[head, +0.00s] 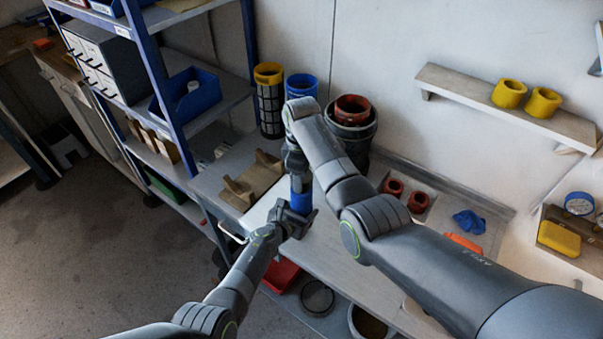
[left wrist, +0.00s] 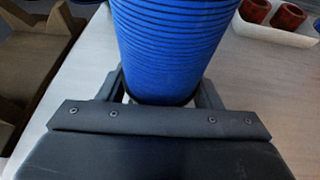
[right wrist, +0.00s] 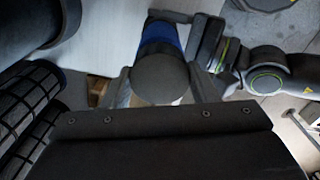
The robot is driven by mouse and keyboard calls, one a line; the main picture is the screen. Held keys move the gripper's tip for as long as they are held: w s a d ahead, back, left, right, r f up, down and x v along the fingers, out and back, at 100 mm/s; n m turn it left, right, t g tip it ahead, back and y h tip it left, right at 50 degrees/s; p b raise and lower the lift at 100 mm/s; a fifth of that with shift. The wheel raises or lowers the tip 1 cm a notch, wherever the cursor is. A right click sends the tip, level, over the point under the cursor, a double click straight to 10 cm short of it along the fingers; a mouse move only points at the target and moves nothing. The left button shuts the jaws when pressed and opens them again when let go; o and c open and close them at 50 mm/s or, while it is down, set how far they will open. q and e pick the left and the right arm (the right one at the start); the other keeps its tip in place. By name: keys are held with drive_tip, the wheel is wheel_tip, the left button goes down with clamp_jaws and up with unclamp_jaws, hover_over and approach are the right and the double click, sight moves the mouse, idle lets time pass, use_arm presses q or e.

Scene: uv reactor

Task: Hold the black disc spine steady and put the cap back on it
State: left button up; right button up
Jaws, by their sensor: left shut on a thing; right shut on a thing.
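A blue ribbed disc stack (head: 300,202) stands upright on the pale bench, and it fills the top middle of the left wrist view (left wrist: 175,45). The black spine itself is hidden. My left gripper (head: 294,217) is shut around the stack's lower part from the front. My right gripper (head: 297,168) is directly above the stack, pointing down. It is shut on a dark grey round cap (right wrist: 160,77), which overlaps the blue stack (right wrist: 160,36) in the right wrist view. I cannot tell whether the cap touches or is seated on the spine.
A yellow-rimmed black mesh cylinder (head: 269,102), a blue-rimmed one (head: 301,86) and a dark pot (head: 359,132) stand behind. A brown cradle (head: 251,182) lies left of the stack. Red rings (head: 418,201) and a blue glove (head: 469,222) lie right, beyond my right arm.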

drive_tip(key=shift+f, duration=0.55)
